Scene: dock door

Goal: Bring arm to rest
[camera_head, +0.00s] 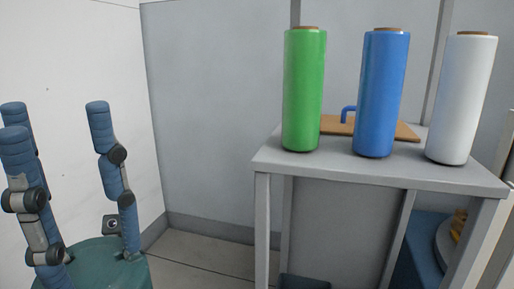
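My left gripper (55,118) is at the left side of the head view. Its blue, jointed fingers rise from a green palm and point upward. The fingers are spread apart, with nothing between them, so it is open and empty. It is left of the grey table and clear of it. Part of the palm is cut off by the bottom edge. My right gripper is not in view.
A grey table (270,158) at the right holds green (303,95), blue (380,95) and white (460,100) upright rolls. A brown board (333,125) lies behind them. A pale wall (95,50) is behind my gripper. Floor shows between gripper and table.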

